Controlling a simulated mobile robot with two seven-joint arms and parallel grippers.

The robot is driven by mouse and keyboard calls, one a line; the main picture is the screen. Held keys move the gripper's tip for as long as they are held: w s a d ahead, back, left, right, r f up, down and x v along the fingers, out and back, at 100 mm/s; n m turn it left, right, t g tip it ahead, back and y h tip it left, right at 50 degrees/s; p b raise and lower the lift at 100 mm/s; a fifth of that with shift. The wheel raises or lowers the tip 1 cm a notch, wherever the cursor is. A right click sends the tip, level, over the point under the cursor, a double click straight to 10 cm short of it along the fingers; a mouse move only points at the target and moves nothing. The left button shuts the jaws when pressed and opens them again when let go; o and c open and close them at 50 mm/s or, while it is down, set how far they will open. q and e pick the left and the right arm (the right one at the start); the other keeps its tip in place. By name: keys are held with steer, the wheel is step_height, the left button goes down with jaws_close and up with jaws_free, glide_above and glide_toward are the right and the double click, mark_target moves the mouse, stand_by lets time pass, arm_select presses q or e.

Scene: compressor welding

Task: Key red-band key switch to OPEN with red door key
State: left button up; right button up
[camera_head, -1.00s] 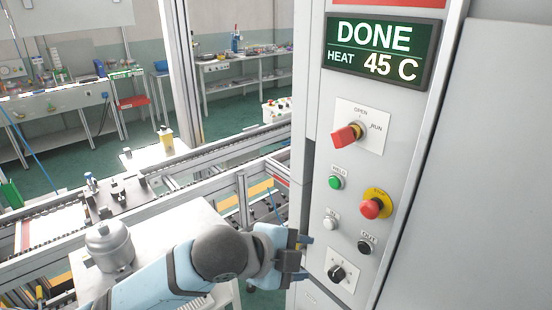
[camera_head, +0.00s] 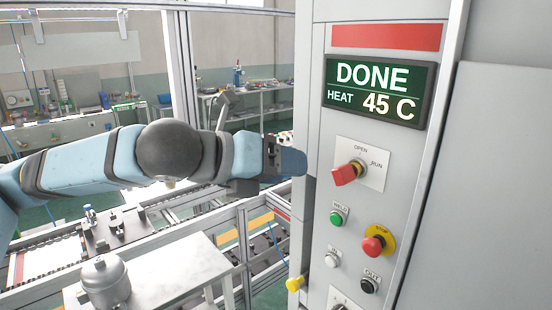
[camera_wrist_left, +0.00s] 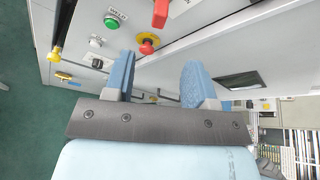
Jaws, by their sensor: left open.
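The red door key (camera_head: 345,174) sits in the key switch, on a white plate (camera_head: 374,160) marked OPEN at the top and RUN at the right. Its red handle sticks out toward the lower left; I cannot tell which mark it is turned to. My left gripper (camera_head: 290,160) is left of the switch, near the panel's left edge, apart from the key. In the left wrist view the open, empty fingers (camera_wrist_left: 158,80) stand apart, with the red key (camera_wrist_left: 160,12) at the top edge beyond them. My right gripper is out of view.
Below the switch are a green button (camera_head: 338,217), a red stop button (camera_head: 373,246) on a yellow ring, and white and black buttons. A display (camera_head: 379,91) above reads DONE, HEAT 45 C. A yellow knob (camera_head: 295,284) juts from the panel's left edge. A metal compressor (camera_head: 106,282) stands lower left.

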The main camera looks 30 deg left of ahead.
mark_target(341, 170)
arm_select(q)
steer(key=shift+m, duration=0.3)
steer(key=x, duration=0.4)
steer(key=p+x, duration=0.1)
steer(key=x, duration=0.3)
steer(key=r+x, duration=0.1)
steer(key=x, duration=0.4)
steer(key=shift+w+a+p, duration=0.2)
steer(key=shift+w+p, duration=0.15)
steer(key=shift+p, duration=0.05)
